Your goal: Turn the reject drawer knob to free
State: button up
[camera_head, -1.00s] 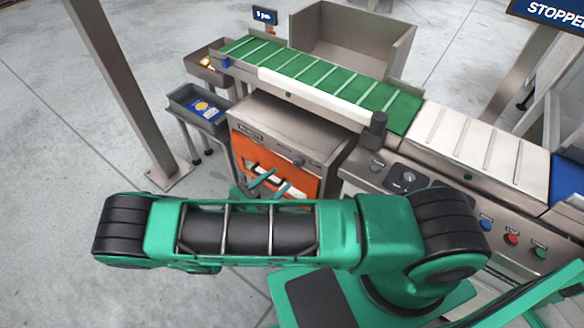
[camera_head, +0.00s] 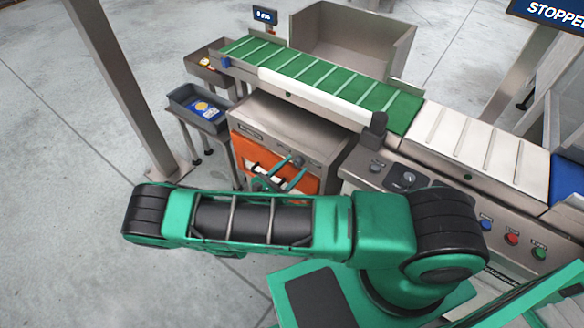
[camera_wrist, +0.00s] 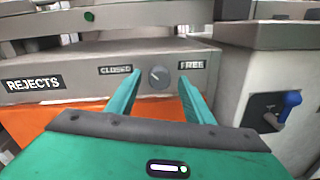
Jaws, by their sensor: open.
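The reject drawer knob (camera_wrist: 158,77) is a small round grey dial on the steel front panel, between the labels CLOSED (camera_wrist: 115,69) and FREE (camera_wrist: 191,65). Its pointer line tilts toward the upper left, on the CLOSED side. My gripper (camera_wrist: 157,84) is open, its two green fingers pointing at the panel on either side of the knob, with nothing between them seen gripped. In the head view my gripper (camera_head: 292,171) is at the front of the reject unit, near the knob (camera_head: 298,160). The orange drawer front (camera_head: 250,150) is below, partly hidden by my arm.
A REJECTS label (camera_wrist: 34,84) is at the panel's left. A blue-handled switch (camera_wrist: 290,104) is on a grey cabinet at right. The green belt conveyor (camera_head: 320,77) runs above. A grey tray (camera_head: 198,107) with a blue packet stands at left. A steel post (camera_head: 120,80) rises at left.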

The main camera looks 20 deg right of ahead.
jog(key=shift+w+d, duration=0.2)
jog(key=shift+d, duration=0.1)
jog(key=c, duration=1)
jog(key=shift+a, duration=0.2)
jog(key=shift+c, duration=0.2)
jog(key=shift+d, duration=0.15)
